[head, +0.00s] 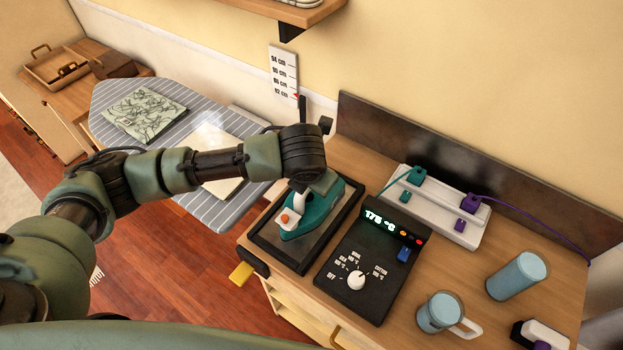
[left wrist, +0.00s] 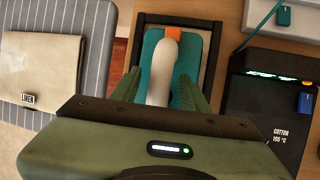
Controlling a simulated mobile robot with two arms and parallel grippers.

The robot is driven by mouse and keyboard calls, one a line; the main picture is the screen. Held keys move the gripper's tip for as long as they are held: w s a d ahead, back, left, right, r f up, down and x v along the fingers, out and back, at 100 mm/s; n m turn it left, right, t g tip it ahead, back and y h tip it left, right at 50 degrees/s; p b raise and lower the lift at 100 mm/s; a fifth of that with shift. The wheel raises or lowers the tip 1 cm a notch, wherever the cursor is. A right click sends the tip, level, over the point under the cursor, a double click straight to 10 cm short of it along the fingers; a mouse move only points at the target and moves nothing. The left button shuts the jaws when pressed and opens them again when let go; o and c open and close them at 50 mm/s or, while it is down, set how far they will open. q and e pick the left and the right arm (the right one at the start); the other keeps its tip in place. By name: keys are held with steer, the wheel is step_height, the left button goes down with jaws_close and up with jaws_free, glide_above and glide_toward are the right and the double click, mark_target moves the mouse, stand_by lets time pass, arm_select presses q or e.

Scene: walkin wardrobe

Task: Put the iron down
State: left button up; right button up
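The teal iron (head: 312,212) with a white handle and an orange button stands on a black-framed metal rest (head: 262,248) on the wooden counter. I cannot tell whether its sole fully touches the rest. It also shows in the left wrist view (left wrist: 188,62), inside the dark frame. My left gripper (left wrist: 160,88) has its two green fingers on either side of the white handle (left wrist: 161,72), close against it, and appears shut on it. In the head view my wrist hides part of the iron and the fingers. My right gripper is not in view.
A black control panel (head: 372,262) with a dial and a display stands right of the rest. Behind it is a white power strip (head: 440,212). A striped ironing board (head: 205,208) with folded cloth (head: 146,108) is on the left.

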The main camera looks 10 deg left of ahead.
arm_select(q)
steer(key=b+v, duration=0.1)
steer(key=v, duration=1.1)
